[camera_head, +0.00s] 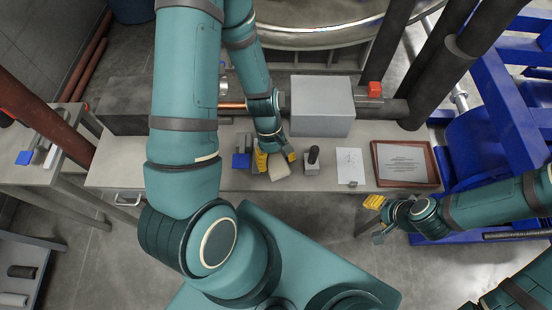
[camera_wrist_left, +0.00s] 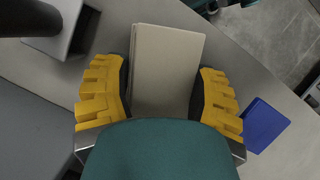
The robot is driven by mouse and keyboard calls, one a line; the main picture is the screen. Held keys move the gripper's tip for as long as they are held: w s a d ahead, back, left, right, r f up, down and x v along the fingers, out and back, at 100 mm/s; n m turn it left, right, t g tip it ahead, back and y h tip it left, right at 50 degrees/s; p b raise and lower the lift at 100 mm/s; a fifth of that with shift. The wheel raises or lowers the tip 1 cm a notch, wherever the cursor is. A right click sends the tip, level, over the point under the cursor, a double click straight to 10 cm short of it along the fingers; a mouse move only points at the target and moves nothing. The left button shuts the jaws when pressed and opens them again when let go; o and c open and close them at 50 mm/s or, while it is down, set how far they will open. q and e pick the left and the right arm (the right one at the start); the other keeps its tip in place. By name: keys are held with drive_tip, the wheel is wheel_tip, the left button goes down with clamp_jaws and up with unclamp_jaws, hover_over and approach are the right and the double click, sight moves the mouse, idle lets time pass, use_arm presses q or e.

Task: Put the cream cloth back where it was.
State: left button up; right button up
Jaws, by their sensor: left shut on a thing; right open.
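The cream cloth (camera_head: 280,172) is a flat, pale folded block at the middle of the long grey table. My left gripper (camera_head: 276,160) is shut on it. In the left wrist view the cloth (camera_wrist_left: 166,62) lies between the two yellow fingers of the gripper (camera_wrist_left: 162,98). I cannot tell whether the cloth touches the table top. My right gripper (camera_head: 376,219) is open and empty, off the front edge of the table at the right.
A blue block (camera_head: 241,160) lies left of the cloth. A grey block with a dark upright handle (camera_head: 311,161), a white sheet (camera_head: 350,165) and a framed document (camera_head: 404,164) lie to the right. A grey box (camera_head: 322,105) stands behind. The table's left part (camera_head: 115,165) is clear.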

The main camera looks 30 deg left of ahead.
use_arm(q)
drive_tip(key=o, duration=1)
drive_tip(key=shift+r, duration=0.1)
drive_tip(key=shift+r+p, duration=0.3)
drive_tip(key=shift+p, duration=0.05)
drive_tip(key=p+v, duration=0.2)
drive_tip(key=v, duration=1)
drive_tip(key=shift+r, duration=0.2)
